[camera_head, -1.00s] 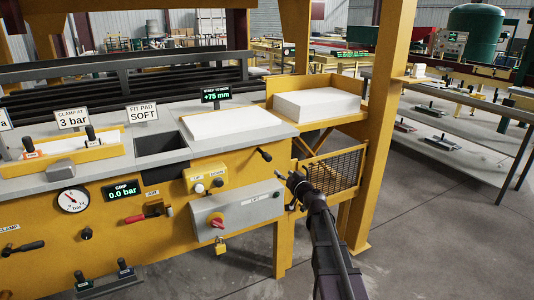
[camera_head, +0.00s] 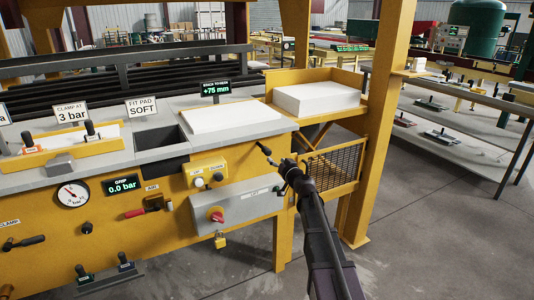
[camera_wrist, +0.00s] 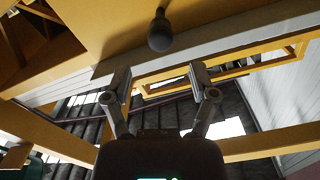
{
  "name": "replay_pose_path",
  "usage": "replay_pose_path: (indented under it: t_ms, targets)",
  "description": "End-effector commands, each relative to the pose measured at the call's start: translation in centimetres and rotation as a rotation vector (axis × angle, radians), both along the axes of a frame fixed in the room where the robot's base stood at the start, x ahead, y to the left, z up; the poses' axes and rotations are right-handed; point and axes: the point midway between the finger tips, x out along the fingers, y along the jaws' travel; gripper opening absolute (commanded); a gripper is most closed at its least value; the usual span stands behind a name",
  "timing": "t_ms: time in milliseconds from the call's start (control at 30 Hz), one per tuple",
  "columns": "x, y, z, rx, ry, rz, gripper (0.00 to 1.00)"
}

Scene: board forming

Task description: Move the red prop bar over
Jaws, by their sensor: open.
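I cannot make out a red prop bar for certain in either view. A black-knobbed lever (camera_head: 264,149) sticks out from the yellow machine front, below the white stack. My gripper (camera_head: 281,165) is close to the right of this lever. In the wrist view, my gripper (camera_wrist: 162,82) has its two fingers apart with nothing between them. A dark round knob (camera_wrist: 160,34) on a stem shows just beyond the fingertips, apart from them. A red-handled lever (camera_head: 135,213) marked AIR is on the machine front, further left.
A grey LIFT box (camera_head: 235,208) with a red knob and a padlock (camera_head: 220,241) sits below left of my gripper. A yellow post (camera_head: 381,130) and a mesh guard (camera_head: 335,168) stand to the right. White sheets (camera_head: 318,98) lie on the shelf above. The floor at right is clear.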

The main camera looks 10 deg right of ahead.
Motion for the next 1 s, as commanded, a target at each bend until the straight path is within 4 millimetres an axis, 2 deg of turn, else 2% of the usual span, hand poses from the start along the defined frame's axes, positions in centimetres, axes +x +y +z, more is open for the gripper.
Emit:
replay_pose_path:
  t_ms: [33, 200, 500, 700, 1000]
  targets:
    - [1.2, 0.3, 0.0, 0.0, 0.0, 0.001, 0.74]
    - [3.7, 1.1, 0.0, 0.0, 0.0, 0.001, 0.74]
    - [7.1, 2.3, 0.0, 0.0, 0.0, 0.001, 0.74]
    - [7.9, 2.7, 0.0, 0.0, 0.0, 0.001, 0.74]
    - [7.9, 2.7, 0.0, 0.0, 0.0, 0.001, 0.74]
